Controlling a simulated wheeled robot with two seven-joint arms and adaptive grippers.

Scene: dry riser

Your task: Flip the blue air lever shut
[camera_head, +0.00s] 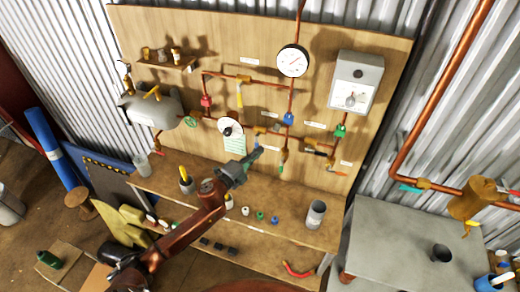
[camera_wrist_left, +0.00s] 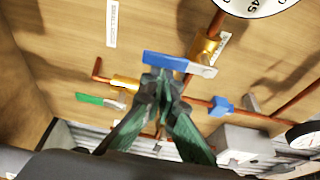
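The blue lever (camera_wrist_left: 170,62) shows in the left wrist view, lying across the picture beside a brass valve body (camera_wrist_left: 206,46); its right end is bare grey metal. My left gripper (camera_wrist_left: 163,82) has its fingertips close together at the lower edge of the lever. I cannot tell whether they touch it. Nothing shows between the fingers. In the head view my left gripper (camera_head: 255,155) reaches up to the pipework on the wooden board (camera_head: 190,30), and the lever cannot be told apart from the gripper there. My right gripper is not in view.
A green lever (camera_wrist_left: 92,98) and a blue fitting (camera_wrist_left: 221,106) lie near the gripper. A round gauge (camera_head: 293,61) and a grey box (camera_head: 357,80) hang on the board. A grey cup (camera_head: 315,214) stands on the bench below. A grey table (camera_head: 385,235) is at right.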

